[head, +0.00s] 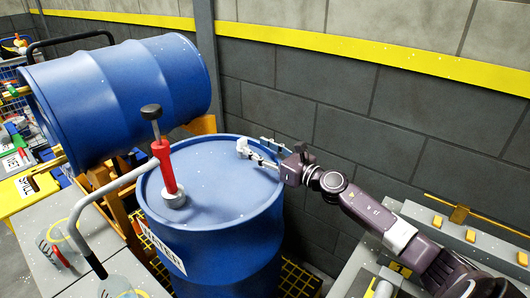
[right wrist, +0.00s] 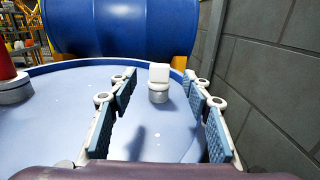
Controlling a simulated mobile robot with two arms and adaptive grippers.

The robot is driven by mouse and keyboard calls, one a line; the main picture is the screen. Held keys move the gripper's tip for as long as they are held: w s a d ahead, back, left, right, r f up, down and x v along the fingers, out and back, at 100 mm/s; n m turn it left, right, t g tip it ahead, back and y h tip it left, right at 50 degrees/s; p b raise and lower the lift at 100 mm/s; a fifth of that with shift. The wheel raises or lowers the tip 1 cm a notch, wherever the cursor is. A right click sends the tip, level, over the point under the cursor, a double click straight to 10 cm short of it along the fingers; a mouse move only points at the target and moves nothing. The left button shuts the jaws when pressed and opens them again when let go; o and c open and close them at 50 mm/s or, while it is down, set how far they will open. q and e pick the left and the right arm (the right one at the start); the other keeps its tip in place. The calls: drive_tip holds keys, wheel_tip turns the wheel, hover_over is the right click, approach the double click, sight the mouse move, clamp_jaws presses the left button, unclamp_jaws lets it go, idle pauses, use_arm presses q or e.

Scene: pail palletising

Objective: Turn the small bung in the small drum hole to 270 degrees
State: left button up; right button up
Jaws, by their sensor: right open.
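The small bung (right wrist: 159,90) is a pale round plug with a white square head. It sits upright in the pale blue top of the upright blue drum (head: 225,240), near the far rim in the right wrist view. My right gripper (head: 258,150) is low over the drum top, coming in from the right. Its two blue-padded fingers are spread wide, one on each side of the bung, with a gap on both sides. In the head view the bung is hard to tell from the pale fingertips. My left gripper is not in view.
A red hand pump (head: 163,165) with a grey curved spout stands in the drum top's left side. A second blue drum (head: 120,95) lies on its side on a cradle behind. A grey block wall (head: 310,120) runs close behind the upright drum.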

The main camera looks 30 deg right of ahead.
sight(244, 140)
drive_tip(key=shift+x, duration=2.6)
